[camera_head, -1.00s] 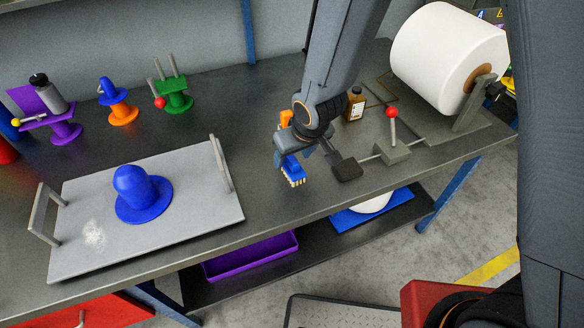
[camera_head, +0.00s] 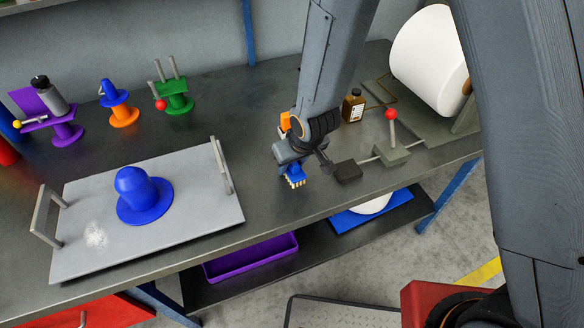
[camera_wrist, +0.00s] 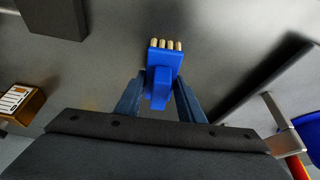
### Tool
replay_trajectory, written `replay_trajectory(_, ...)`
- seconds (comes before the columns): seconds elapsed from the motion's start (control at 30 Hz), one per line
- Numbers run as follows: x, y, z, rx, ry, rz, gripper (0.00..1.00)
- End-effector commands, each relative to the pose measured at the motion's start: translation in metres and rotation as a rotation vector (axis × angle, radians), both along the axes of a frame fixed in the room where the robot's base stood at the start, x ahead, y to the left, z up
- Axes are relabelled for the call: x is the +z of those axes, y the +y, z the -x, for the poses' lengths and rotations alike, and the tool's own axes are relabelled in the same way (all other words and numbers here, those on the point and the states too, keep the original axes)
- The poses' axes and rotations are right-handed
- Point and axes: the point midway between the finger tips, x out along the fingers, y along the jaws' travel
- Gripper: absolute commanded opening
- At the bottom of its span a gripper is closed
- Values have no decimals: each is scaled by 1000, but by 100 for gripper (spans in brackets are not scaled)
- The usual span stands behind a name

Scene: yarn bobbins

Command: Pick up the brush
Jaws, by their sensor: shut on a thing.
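The brush (camera_head: 295,181) is blue with pale bristle tufts. In the head view it hangs under my gripper (camera_head: 291,165), bristles at its lower end, near the middle of the workbench. In the wrist view the brush (camera_wrist: 163,70) sits between the two blue-grey fingers of my gripper (camera_wrist: 160,97), which are shut on its blue handle. Its bristles point away from the wrist. It appears to be a little above the bench, but the exact gap cannot be told. Part of the handle is hidden by the gripper in the head view.
A grey tray (camera_head: 190,222) with handles holds a blue bobbin (camera_head: 140,193) and white powder. A red-knobbed lever (camera_head: 391,135) with a dark block (camera_head: 347,171), a brown bottle (camera_head: 353,106) and a big white roll (camera_head: 428,60) stand right. Several coloured stands line the back left.

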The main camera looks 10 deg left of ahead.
Motion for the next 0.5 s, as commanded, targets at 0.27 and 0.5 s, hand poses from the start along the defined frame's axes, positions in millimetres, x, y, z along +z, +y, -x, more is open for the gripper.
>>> replay_trajectory(0.27,6,1,-1,2,-2,-2,11)
replay_trajectory(0.5,43,1,0,1,-4,-3,11)
